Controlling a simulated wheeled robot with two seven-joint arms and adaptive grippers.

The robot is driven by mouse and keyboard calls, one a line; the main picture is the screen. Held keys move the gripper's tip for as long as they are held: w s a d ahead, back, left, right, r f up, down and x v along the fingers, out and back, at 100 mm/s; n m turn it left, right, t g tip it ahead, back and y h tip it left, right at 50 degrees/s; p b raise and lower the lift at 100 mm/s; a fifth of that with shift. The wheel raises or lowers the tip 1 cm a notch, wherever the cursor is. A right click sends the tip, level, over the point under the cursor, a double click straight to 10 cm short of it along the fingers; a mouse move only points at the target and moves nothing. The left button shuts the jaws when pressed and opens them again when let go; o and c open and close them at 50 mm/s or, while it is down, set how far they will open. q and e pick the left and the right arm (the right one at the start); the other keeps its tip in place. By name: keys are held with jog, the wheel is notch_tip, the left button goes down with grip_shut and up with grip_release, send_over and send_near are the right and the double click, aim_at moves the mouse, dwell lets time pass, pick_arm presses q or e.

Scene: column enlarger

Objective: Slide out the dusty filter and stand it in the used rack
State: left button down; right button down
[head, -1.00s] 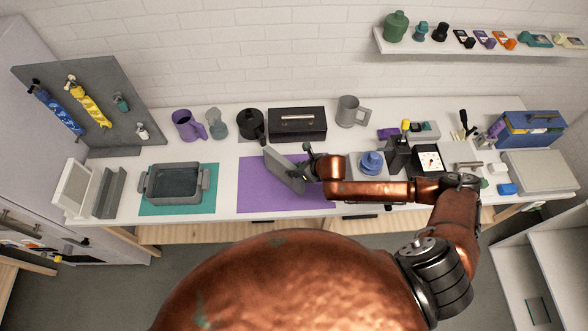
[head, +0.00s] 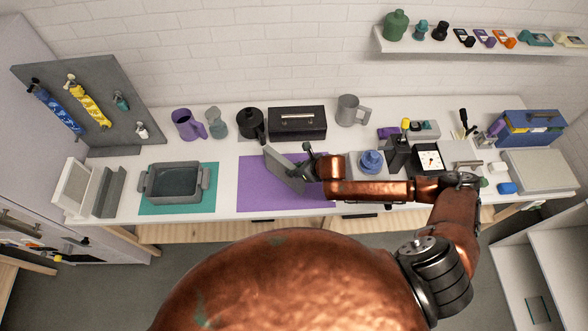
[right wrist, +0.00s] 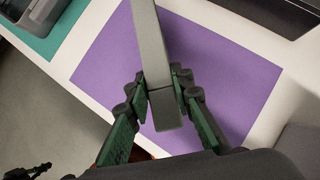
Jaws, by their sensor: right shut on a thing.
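My right gripper (head: 307,168) is shut on a flat grey panel, which I take to be the dusty filter (head: 281,171). The panel is tilted over the purple mat (head: 255,198); I cannot tell whether it touches the mat. In the right wrist view, the green-padded fingers (right wrist: 164,103) grip the end of the grey panel (right wrist: 151,45), seen nearly edge-on. At the far left stand a grey upright holder (head: 110,193) and a pale framed panel (head: 74,186); I cannot tell which is the used rack. My left gripper is out of view.
A grey tray (head: 174,196) on a teal mat (head: 205,200) lies between the purple mat and the holders. Mugs and a dark box (head: 298,123) line the back. A dial (head: 430,158) and a blue box (head: 528,128) stand right. The pegboard (head: 90,105) rises at left.

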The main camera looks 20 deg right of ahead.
jog(key=shift+f, duration=0.3)
dwell(0.5)
jog(key=c, duration=1.6)
grip_release()
jog(key=shift+p+v, duration=0.85)
jog(key=shift+v, duration=0.6)
jog(key=v, duration=0.5)
